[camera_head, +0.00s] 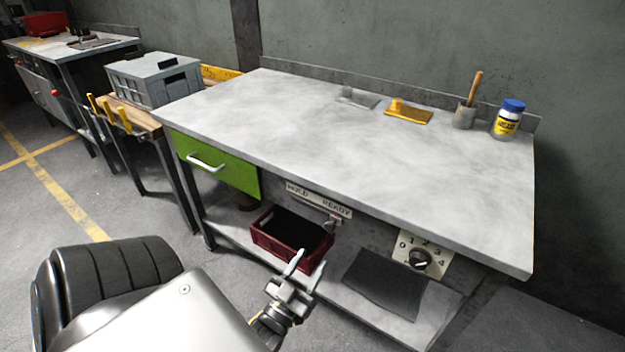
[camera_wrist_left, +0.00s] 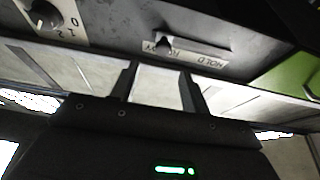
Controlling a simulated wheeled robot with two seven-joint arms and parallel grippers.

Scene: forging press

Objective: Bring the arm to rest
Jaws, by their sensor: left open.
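My left gripper (camera_head: 306,267) is open in the head view, in front of the workbench's lower part, with nothing seen between its fingers. It overlaps the front right corner of a dark red bin (camera_head: 262,238) in that view; I cannot tell if they touch. In the left wrist view the two dark fingers of my left gripper (camera_wrist_left: 158,84) stand apart, with a light surface showing between them. My right gripper is not in view.
The workbench (camera_head: 350,145) has a green drawer (camera_head: 213,165), a HOLD/READY slider (camera_head: 328,217) and a numbered dial (camera_head: 420,259). A yellow holder (camera_head: 408,112), a cup (camera_head: 465,116) and a blue-capped jar (camera_head: 507,120) stand at its back. A grey crate (camera_head: 153,80) is to the left.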

